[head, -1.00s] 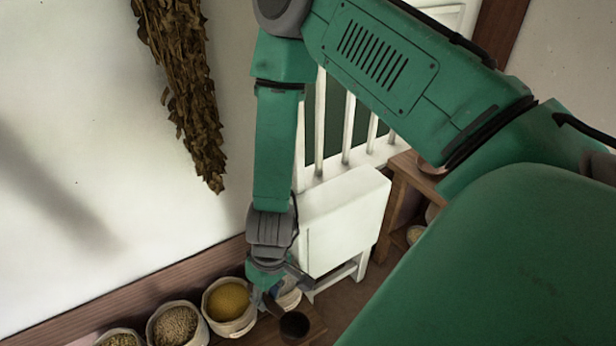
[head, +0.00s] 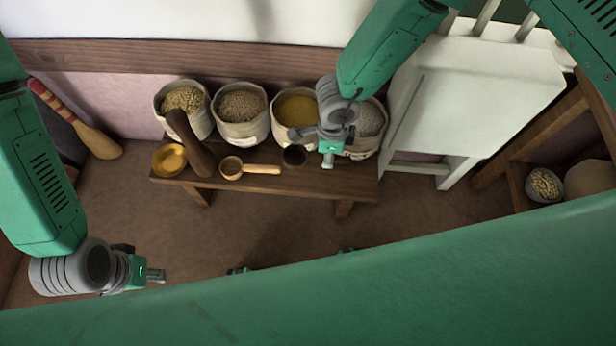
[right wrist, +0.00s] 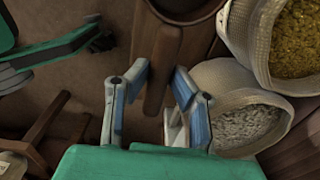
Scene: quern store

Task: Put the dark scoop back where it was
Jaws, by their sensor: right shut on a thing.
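The dark scoop's round bowl (head: 294,155) shows in the head view at the bench, in front of the sack of yellow grain (head: 297,108). My right gripper (head: 327,160) is just right of it and hides its handle there. In the right wrist view, the scoop's brown handle (right wrist: 162,65) runs between the two fingers of my right gripper (right wrist: 160,78), with the bowl at the top edge. This gripper is shut on the handle. I cannot tell whether the scoop touches the bench. My left gripper (head: 156,275) is at lower left, away from the bench; its finger gap is unclear.
The low wooden bench (head: 300,188) also bears a light wooden scoop (head: 232,168), a brass bowl (head: 170,159) and a dark wooden club (head: 190,143). Several grain sacks stand behind. A white stand (head: 470,95) is at right. The floor (head: 270,225) in front is mostly clear.

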